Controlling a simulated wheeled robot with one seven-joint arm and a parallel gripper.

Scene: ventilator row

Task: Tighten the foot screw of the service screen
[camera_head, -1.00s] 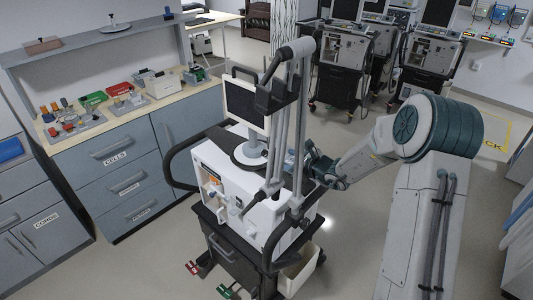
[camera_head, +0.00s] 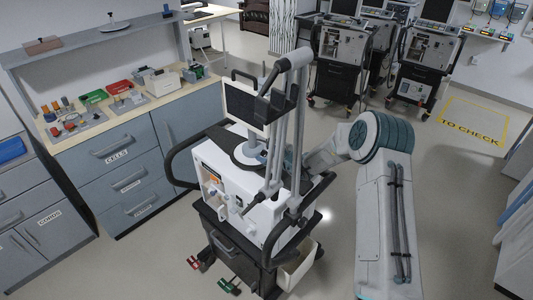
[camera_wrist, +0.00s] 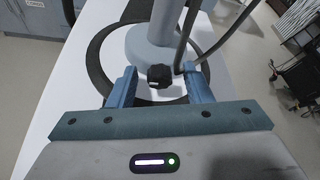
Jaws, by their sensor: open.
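The service screen (camera_head: 246,103) stands on its round foot (camera_head: 250,151) on top of the white ventilator (camera_head: 235,185). In the wrist view the grey column (camera_wrist: 150,48) rises from the foot, and the black foot screw knob (camera_wrist: 160,77) sticks out at its base. My gripper (camera_wrist: 159,86) is open, with one blue finger on each side of the knob. The knob appears between the fingertips, with a gap on both sides. In the head view the grey poles and the handle hide most of my gripper.
Upright grey poles (camera_head: 297,120) and a black handle stand close to my arm. In the wrist view a dark hose (camera_wrist: 184,35) runs just right of the column. A bench (camera_head: 130,110) with small parts is at left. Other ventilators (camera_head: 341,50) stand behind.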

